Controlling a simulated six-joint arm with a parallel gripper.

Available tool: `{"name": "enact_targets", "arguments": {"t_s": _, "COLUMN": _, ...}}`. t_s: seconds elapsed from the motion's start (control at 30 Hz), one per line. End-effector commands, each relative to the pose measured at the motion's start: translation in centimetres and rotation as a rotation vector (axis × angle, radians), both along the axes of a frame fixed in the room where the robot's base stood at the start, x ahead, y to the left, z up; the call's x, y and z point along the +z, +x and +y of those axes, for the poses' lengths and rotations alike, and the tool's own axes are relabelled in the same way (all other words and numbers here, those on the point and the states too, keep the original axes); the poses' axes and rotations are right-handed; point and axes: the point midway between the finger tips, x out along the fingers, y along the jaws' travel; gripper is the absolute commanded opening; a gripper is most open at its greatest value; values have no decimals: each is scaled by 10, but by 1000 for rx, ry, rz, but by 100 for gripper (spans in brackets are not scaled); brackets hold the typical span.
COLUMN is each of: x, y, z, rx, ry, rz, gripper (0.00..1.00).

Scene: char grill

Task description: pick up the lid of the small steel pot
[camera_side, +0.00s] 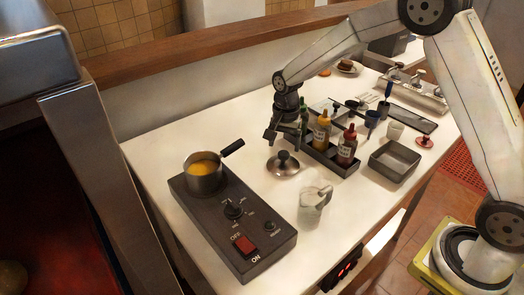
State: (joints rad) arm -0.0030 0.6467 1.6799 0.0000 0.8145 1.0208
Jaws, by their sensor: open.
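The small steel pot (204,180) sits on the far end of the dark hot plate (269,240). It is uncovered, shows yellow-orange contents, and its black handle points up and to the right. The steel lid (276,171) with a dark knob lies on the white counter to the right of the pot. My gripper (272,142) points down just above and behind the lid in the picture. Its fingers are open and empty, and they look apart from the knob.
A dark caddy (335,161) with several sauce bottles stands close to the right of my gripper. A clear jug (311,207) stands in front of the lid. A grey square tub (394,161) is farther right. The counter left of the lid is clear.

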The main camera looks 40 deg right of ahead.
Motion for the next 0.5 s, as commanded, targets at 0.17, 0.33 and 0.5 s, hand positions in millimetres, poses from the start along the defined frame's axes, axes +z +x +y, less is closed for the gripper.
{"name": "enact_targets", "arguments": {"t_s": 0.17, "x": -22, "y": -2, "z": 0, "rx": 0, "ry": 0, "rz": 4, "gripper": 89}}
{"name": "enact_targets", "arguments": {"t_s": 0.33, "x": -38, "y": -1, "z": 0, "rx": 0, "ry": 0, "rz": 2, "gripper": 89}}
{"name": "enact_targets", "arguments": {"t_s": 0.5, "x": -42, "y": -1, "z": 0, "rx": 0, "ry": 0, "rz": 0, "gripper": 89}}
